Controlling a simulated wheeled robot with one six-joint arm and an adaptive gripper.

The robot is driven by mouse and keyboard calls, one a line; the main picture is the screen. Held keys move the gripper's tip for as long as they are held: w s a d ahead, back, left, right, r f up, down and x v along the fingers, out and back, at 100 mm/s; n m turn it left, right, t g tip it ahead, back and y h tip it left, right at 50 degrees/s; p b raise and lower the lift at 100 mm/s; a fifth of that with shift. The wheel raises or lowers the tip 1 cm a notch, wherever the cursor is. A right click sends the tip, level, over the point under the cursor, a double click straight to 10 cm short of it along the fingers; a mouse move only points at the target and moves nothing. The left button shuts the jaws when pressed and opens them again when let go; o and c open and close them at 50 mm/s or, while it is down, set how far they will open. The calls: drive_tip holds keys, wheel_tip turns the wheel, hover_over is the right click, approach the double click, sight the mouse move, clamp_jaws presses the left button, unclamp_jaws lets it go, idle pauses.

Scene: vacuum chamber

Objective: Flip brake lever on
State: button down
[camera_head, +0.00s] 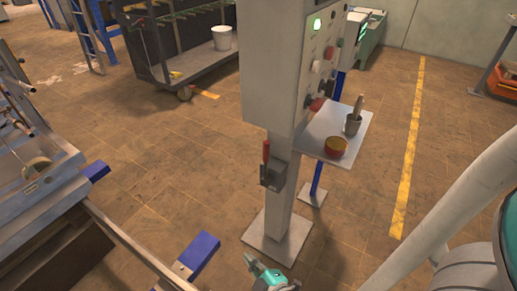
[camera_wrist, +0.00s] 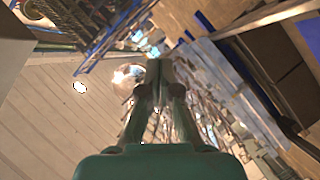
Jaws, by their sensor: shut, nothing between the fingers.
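The brake lever (camera_head: 266,152) has a red handle that stands upright on a dark grey bracket (camera_head: 272,176). The bracket is fixed to the pale post under the grey control cabinet, in the middle of the head view. My gripper (camera_head: 251,262) shows at the bottom of the head view, below the lever and apart from it. In the wrist view my gripper (camera_wrist: 159,66) has its fingers together with nothing between them. I cannot make out the lever in the wrist view.
The control cabinet (camera_head: 268,70) has buttons on its right face. A metal frame (camera_head: 50,215) stands at left. A blue-ended bar (camera_head: 197,254) lies left of my gripper.

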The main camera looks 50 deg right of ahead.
drive_tip(key=w+d+r+g+h, duration=0.1)
drive_tip(key=w+d+r+h, duration=0.4)
drive_tip(key=w+d, duration=0.3)
drive_tip(key=w+d+r+g+h, duration=0.2)
drive_tip(key=w+d+r+h, duration=0.3)
drive_tip(key=w+d+r, duration=0.2)
drive_tip(key=w+d, duration=0.2)
drive_tip(key=d, duration=0.2)
drive_tip(key=shift+w+d+n, duration=0.15)
drive_tip(key=shift+w+n, duration=0.1)
drive_tip(key=shift+n, duration=0.05)
drive_tip(key=w+d, duration=0.2)
drive_tip(key=d, duration=0.7)
drive_tip(key=shift+d, duration=0.1)
